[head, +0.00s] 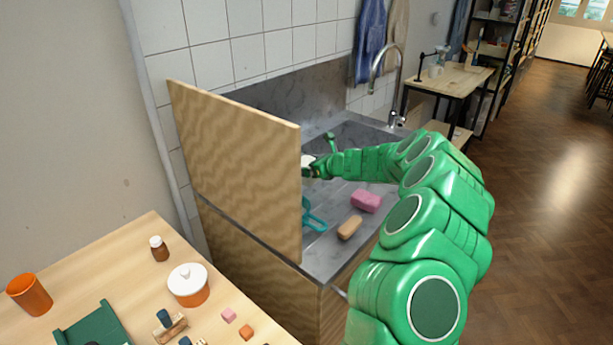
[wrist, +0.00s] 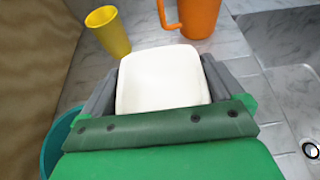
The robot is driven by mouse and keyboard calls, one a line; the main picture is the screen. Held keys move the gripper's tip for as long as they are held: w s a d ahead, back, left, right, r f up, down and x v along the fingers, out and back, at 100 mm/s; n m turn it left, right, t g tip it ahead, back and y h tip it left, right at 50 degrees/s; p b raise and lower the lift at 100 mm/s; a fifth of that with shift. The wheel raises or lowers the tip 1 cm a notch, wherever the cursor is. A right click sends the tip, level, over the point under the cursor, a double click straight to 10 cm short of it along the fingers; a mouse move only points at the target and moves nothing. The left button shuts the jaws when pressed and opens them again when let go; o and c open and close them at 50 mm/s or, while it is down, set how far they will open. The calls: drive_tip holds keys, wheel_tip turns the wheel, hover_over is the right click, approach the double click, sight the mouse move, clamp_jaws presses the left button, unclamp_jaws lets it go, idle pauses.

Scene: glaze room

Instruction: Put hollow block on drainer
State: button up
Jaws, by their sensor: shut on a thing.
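My gripper (wrist: 163,82) is shut on a white, rounded, squarish block, which I take for the hollow block (wrist: 162,80); no opening in it shows. In the head view my gripper (head: 313,167) is over the grey counter behind the wooden panel, and a bit of the white block (head: 306,160) shows at the panel's edge. A teal thing (head: 313,216), possibly the drainer, lies on the counter, partly hidden by the panel. A teal curved rim (wrist: 56,140) shows at the lower left of the wrist view, mostly hidden by my gripper.
A tall wooden panel (head: 245,165) stands along the counter's left side. A yellow cup (wrist: 108,31) and an orange mug (wrist: 196,17) stand beyond the block. A pink sponge (head: 366,201) and a tan brush-like piece (head: 350,227) lie on the counter. A sink basin (wrist: 290,38) is at right.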

drive_tip(key=shift+w+a+f, duration=0.1)
drive_tip(key=shift+w+f, duration=0.4)
drive_tip(key=shift+f, duration=0.15)
drive_tip(key=shift+w+a+f, duration=0.1)
drive_tip(key=shift+w+f, duration=0.35)
drive_tip(key=shift+f, duration=0.2)
drive_tip(key=shift+d+f, duration=0.15)
drive_tip(key=shift+f, duration=1.15)
drive_tip(key=shift+f, duration=0.1)
drive_tip(key=o, duration=1)
drive_tip(key=shift+v, duration=6.05)
